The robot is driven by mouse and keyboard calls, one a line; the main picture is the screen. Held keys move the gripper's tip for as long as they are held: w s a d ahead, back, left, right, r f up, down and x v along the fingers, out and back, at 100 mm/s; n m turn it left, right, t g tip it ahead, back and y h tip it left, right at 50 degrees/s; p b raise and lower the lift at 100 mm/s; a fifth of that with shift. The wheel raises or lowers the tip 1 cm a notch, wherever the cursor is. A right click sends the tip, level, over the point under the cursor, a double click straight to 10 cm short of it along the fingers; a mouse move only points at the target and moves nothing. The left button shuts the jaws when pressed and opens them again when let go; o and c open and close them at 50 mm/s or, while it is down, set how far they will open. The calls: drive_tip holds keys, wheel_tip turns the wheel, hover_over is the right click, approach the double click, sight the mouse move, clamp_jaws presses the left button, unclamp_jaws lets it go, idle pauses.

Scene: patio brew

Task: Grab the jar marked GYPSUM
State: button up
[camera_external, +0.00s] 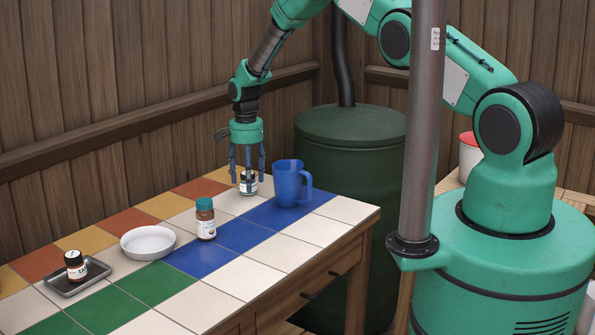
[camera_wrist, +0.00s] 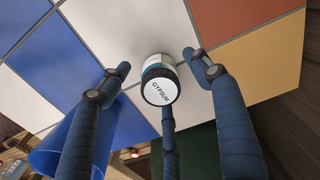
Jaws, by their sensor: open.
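The GYPSUM jar (camera_wrist: 160,86) has a dark lid with a white top label reading GYPSUM. It stands upright on the tiled table, and in the external view the small jar (camera_external: 248,184) is at the back, left of the blue mug. My gripper (camera_external: 247,175) is directly above and around the jar, pointing down with its fingers spread. In the wrist view my gripper (camera_wrist: 161,88) has its blue fingers open on several sides of the jar, with gaps between them and it. Part of the jar's body is hidden below its lid.
A blue mug (camera_external: 288,184) stands close to the right of my gripper. A teal-lidded jar (camera_external: 205,220), a white bowl (camera_external: 148,243) and a dark tray (camera_external: 94,272) holding a brown jar (camera_external: 75,266) are further left. The front tiles are clear.

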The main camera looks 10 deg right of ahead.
idle(0.4)
drive_tip(key=shift+r, duration=0.1)
drive_tip(key=c, duration=1.4)
drive_tip(key=shift+o, duration=0.2)
drive_tip(key=shift+r, duration=0.1)
drive_tip(key=shift+r, duration=4.9)
